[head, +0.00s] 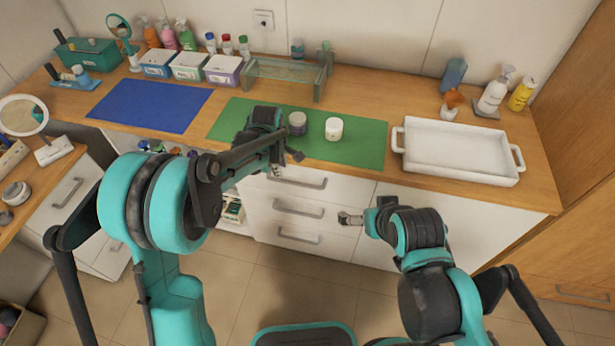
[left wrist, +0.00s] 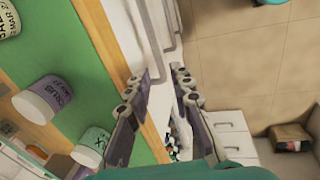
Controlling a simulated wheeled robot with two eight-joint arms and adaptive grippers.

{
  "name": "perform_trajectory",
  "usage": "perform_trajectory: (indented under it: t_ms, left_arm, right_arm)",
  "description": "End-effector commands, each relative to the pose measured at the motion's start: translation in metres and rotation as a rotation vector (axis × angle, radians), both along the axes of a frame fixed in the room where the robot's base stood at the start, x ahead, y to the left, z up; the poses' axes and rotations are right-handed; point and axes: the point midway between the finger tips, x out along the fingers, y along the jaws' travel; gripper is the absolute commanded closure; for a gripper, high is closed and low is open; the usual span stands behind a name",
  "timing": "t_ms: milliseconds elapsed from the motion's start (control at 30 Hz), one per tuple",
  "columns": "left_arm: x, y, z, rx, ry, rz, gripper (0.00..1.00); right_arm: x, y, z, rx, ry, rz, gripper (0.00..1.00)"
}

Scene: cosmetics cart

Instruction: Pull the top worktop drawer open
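The top worktop drawer (head: 340,186) is a white front under the worktop edge, flush with the fronts below. Its grey bar handle (head: 305,181) is partly hidden by my left gripper (head: 286,161), which is at the handle's left end, near the worktop edge. In the left wrist view my left gripper (left wrist: 158,88) has its two fingers apart, with nothing clearly held. The handle (left wrist: 150,45) shows just beyond the fingertips; contact cannot be told.
Two more drawers with handles (head: 298,209) lie below. On the worktop, a green mat (head: 365,145) carries two jars (head: 297,123) (head: 333,129) close behind my left gripper. A white tray (head: 460,172) stands right of the mat. The floor (head: 290,275) in front shows clear.

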Motion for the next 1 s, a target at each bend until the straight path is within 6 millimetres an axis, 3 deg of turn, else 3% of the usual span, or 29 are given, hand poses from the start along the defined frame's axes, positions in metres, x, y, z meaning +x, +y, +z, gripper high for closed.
perform_trajectory:
  t_ms: [200, 633, 1000]
  left_arm:
    - [0.011, -0.014, -0.027, -0.013, 0.035, 0.084, 0.78]
    - [0.022, -0.018, -0.089, -0.013, 0.036, 0.087, 0.78]
    - [0.024, -0.019, -0.102, -0.014, 0.035, 0.087, 0.78]
  right_arm:
    - [0.0, 0.0, 0.003, 0.0, 0.0, 0.0, 0.0]
    - [0.0, 0.0, -0.017, 0.0, 0.0, 0.0, 0.0]
    - [0.0, 0.0, -0.019, 0.0, 0.0, 0.0, 0.0]
